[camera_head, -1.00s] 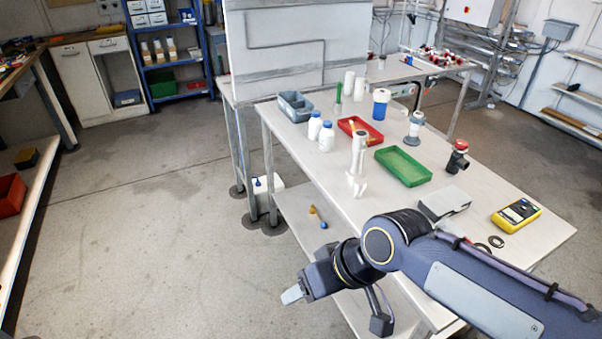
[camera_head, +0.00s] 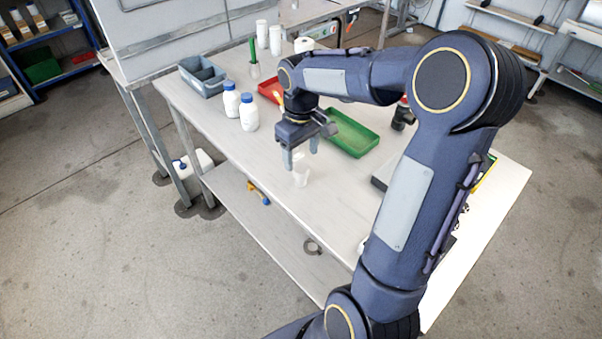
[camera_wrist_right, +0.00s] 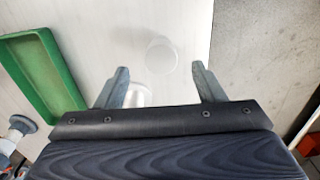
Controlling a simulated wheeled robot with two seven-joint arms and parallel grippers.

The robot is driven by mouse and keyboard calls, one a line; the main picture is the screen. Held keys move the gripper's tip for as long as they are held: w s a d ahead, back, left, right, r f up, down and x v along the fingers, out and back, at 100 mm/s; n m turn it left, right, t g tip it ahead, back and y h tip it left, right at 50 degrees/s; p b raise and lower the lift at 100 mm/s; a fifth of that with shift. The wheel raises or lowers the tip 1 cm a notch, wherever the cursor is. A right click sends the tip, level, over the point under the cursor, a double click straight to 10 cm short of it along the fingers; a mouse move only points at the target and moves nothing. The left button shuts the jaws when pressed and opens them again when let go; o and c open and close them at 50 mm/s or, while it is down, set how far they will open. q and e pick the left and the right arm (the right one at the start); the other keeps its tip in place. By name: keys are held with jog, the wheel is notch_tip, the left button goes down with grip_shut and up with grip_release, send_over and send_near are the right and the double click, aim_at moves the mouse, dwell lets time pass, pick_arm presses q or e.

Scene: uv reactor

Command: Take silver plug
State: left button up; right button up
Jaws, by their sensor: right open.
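My right gripper (camera_head: 301,158) is open and points down over the white table (camera_head: 232,160). A small pale piece (camera_head: 300,178) stands on the table just under its fingers; I cannot tell whether it is the silver plug. In the right wrist view, a pale round piece (camera_wrist_right: 162,56) lies near the gap between the open fingertips (camera_wrist_right: 160,69). A second pale piece (camera_wrist_right: 138,95) shows behind the left finger, partly hidden. No fingers visibly close on anything. No clearly silver plug can be made out. My left gripper is not in view.
A green tray (camera_head: 352,150) lies right of the gripper. The front left of the table is clear.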

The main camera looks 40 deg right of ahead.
aim_at(301, 167)
notch_tip(301, 167, down, 4)
jog(key=c, duration=1.1)
jog(key=shift+r, duration=0.1)
